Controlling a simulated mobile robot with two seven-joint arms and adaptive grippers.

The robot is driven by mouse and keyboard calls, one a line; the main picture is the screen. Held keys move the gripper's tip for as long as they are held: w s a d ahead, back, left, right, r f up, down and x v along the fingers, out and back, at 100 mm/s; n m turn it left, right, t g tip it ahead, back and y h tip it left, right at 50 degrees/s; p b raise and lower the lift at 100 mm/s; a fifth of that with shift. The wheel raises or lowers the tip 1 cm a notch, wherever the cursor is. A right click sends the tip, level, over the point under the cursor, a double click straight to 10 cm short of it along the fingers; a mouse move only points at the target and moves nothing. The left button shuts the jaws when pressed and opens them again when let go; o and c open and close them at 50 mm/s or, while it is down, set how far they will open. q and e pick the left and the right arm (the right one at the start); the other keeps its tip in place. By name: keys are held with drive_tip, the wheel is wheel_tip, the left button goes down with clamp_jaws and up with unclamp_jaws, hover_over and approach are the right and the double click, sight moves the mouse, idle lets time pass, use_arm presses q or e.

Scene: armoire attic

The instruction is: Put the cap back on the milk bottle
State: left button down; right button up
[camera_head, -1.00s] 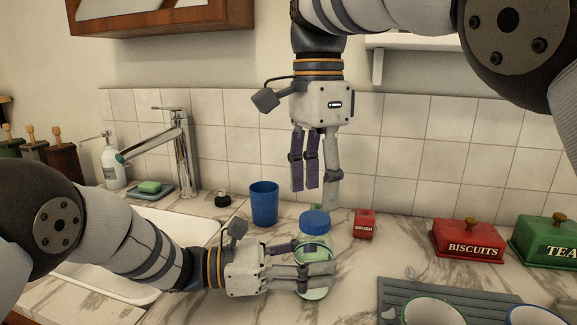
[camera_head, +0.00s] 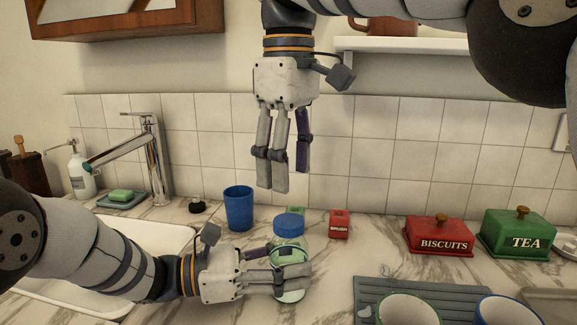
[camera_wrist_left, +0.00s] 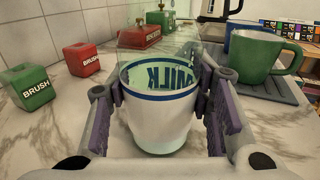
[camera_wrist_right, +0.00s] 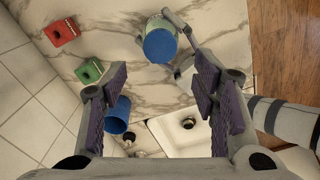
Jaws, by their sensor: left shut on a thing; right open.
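The milk bottle (camera_head: 290,256) stands upright on the marble counter, clear above and white in its lower part. My left gripper (camera_head: 288,270) is shut around its side. In the left wrist view, the fingers press on both sides of the bottle (camera_wrist_left: 160,125). The blue cap (camera_head: 288,222) sits on top of the bottle; whether it is fully seated I cannot tell. My right gripper (camera_head: 284,182) is open and empty, pointing down above the cap. The right wrist view shows the cap (camera_wrist_right: 160,46) beyond the open fingers.
A blue cup (camera_head: 239,209) stands behind left of the bottle. Red (camera_head: 339,225) and green (camera_wrist_right: 89,71) brush blocks are behind it. A grey rack (camera_head: 372,290) with mugs is front right, the sink (camera_head: 150,238) left. A shelf (camera_head: 400,45) hangs at upper right.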

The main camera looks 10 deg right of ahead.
sight(288, 220)
wheel_tip(288, 220, down, 8)
drive_tip(key=shift+r, duration=0.1)
drive_tip(key=shift+c, duration=0.5)
drive_tip(key=c, duration=1.1)
drive_tip(key=o, duration=1.3)
drive_tip(key=shift+o, duration=0.2)
wheel_tip(288, 220, up, 12)
